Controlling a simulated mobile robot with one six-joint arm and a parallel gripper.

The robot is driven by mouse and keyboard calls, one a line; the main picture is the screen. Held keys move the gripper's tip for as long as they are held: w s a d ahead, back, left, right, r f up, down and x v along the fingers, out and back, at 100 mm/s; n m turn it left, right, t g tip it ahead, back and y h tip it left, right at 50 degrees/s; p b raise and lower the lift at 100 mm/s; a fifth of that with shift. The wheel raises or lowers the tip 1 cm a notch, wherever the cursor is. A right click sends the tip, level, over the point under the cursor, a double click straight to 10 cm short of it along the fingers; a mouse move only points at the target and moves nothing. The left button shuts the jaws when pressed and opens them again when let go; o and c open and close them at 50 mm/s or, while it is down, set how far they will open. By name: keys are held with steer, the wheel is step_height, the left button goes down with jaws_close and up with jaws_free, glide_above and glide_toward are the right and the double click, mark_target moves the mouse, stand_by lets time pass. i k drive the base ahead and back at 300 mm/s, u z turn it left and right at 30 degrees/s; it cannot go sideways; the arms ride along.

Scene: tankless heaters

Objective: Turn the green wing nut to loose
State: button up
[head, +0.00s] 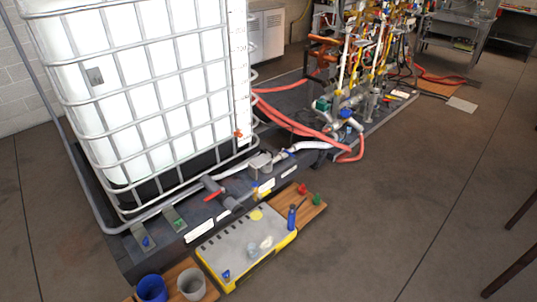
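A small green piece (180,224), which looks like the green wing nut, sits on a grey bracket on the dark base below the white caged tank. It is too small to tell whether it is tight or loose. A similar blue piece (146,241) sits on a bracket to its left. Another green object (317,199) lies on a wooden board at the right, beside a red one (302,189). My gripper is not in view.
A grey and yellow case (225,240) with small items stands in front of the white tank (150,75). A blue cup (152,288) and a grey cup (191,283) stand at front left. Red hoses (290,110) lead to pipework behind. The floor (410,190) at right is clear.

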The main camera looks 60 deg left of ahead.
mark_target(178, 223)
steer(key=u, duration=2.9)
steer(key=i, duration=1.65)
